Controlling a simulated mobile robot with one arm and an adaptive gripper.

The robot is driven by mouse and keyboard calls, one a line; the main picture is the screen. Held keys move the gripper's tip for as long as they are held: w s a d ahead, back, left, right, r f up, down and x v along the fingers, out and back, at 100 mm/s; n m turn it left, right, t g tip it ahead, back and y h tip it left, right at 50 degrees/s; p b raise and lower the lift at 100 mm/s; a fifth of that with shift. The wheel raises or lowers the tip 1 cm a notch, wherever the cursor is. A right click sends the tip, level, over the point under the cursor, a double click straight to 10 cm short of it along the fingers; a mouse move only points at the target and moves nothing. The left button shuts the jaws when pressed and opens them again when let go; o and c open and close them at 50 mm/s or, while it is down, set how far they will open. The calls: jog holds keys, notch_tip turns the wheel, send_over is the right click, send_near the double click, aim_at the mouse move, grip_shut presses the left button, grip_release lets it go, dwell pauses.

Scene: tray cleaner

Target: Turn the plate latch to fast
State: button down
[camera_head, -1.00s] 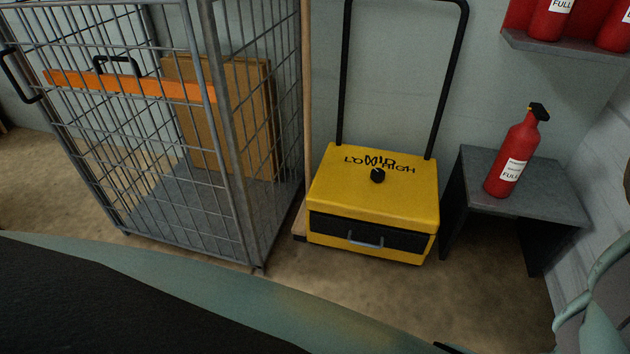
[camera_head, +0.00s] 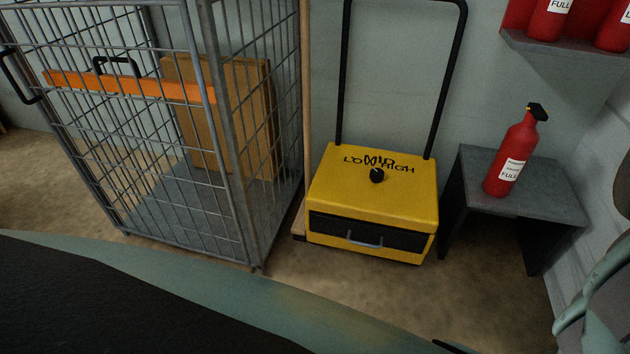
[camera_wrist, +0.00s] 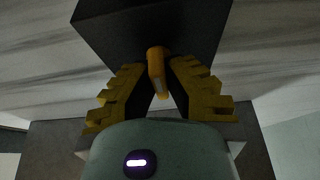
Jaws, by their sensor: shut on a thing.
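In the wrist view, an orange latch handle (camera_wrist: 155,57) stands out from a dark, block-shaped housing (camera_wrist: 185,22). It points down in the picture, with a slight tilt, and has a pale mark near its lower end. My gripper (camera_wrist: 158,77) has its yellow ridged fingers on either side of the handle, shut on it. The exact contact is dark and hard to see. No fast or loose marking can be read. The latch and my gripper do not show in the head view.
In the head view, a yellow floor machine (camera_head: 335,193) with a LOW, MID, HIGH dial (camera_head: 377,175) stands between a wire cage cart (camera_head: 246,170) and a grey side table (camera_head: 550,197). A red extinguisher (camera_head: 512,150) stands on that table. Brown floor lies in front.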

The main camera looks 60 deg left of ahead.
jog(key=shift+f, duration=0.2)
dwell(0.3)
jog(key=c, duration=1)
grip_release()
jog(key=shift+w+r, duration=0.15)
jog(key=v, duration=1.2)
jog(key=shift+d, duration=0.1)
